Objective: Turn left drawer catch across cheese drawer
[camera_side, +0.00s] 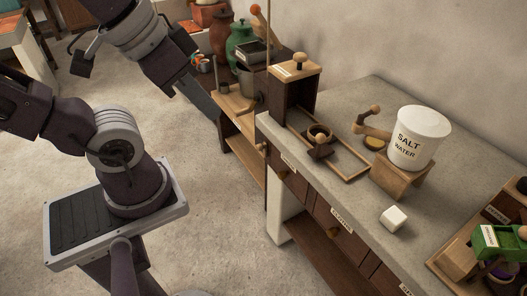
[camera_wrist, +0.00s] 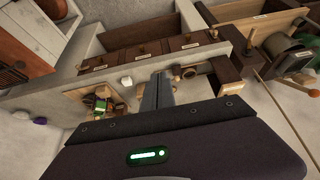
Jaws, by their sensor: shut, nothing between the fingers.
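A row of dark drawer fronts (camera_side: 341,236) with pale labels and small knobs lies under the grey counter; the same drawers show in the wrist view (camera_wrist: 190,43). The label text is too small to read, so I cannot tell which is the cheese drawer. A small wooden piece (camera_side: 263,147) sits at the counter's left end by the first drawer; I cannot tell whether it is the left catch. My gripper (camera_side: 207,104) is shut and empty, left of the counter and apart from it. Its fingers (camera_wrist: 163,78) cover part of the counter in the wrist view.
On the counter stand a salt water tub (camera_side: 420,137) on a wooden block, a white cube (camera_side: 393,217), a tall wooden stand (camera_side: 296,85) with a framed track, and a green device (camera_side: 497,240). A shelf with jars (camera_side: 240,40) stands behind.

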